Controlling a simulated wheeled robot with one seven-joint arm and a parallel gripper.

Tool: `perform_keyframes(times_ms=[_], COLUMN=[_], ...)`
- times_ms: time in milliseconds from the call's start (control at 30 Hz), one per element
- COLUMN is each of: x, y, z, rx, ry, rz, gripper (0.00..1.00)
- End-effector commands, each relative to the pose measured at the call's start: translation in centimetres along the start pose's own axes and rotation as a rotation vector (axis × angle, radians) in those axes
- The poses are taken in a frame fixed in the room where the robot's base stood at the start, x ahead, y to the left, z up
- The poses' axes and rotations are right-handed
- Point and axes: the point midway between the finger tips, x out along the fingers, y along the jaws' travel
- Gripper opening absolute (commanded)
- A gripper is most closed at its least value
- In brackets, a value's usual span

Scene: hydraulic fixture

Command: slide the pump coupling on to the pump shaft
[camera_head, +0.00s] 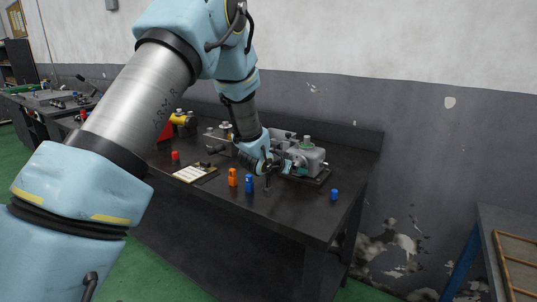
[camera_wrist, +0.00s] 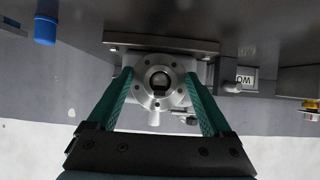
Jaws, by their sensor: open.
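My gripper (camera_wrist: 158,76) is open, with one green finger on each side of a round silver flanged part (camera_wrist: 174,95). This part has several bolt holes and a dark centre bore with something lighter inside; I take it for the pump coupling. It sits face-on in front of the grey pump body (camera_wrist: 204,70); whether it is seated on the shaft, and whether the fingers touch it, I cannot tell. In the head view my gripper (camera_head: 277,167) is at the left side of the pump body (camera_head: 312,158), and the coupling and shaft are hidden there.
The dark workbench (camera_head: 295,215) holds an orange bottle (camera_head: 233,177), a blue bottle (camera_head: 249,184), a blue cap-like piece (camera_head: 334,194) and a red piece (camera_head: 175,155). A pale plate (camera_head: 190,174) lies at left. Another grey housing (camera_head: 216,141) stands behind. The bench's front right is mostly clear.

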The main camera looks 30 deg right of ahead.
Motion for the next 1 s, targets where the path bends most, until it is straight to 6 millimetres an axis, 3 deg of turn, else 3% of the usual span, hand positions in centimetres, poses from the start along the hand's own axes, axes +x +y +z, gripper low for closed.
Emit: perform_keyframes(times_ms=[167, 600, 800, 1000], x=[-1.3, -8.9, -10.5, -10.9], y=[-0.1, -0.1, 0.0, -0.2], z=[0.0, 0.0, 0.0, 0.0], rx=[0.0, 0.0, 0.0, -0.001], ry=[0.002, 0.004, 0.001, -0.001], rz=[-0.001, -0.002, 0.0, -0.004], gripper=[0.84, 0.84, 0.84, 0.84])
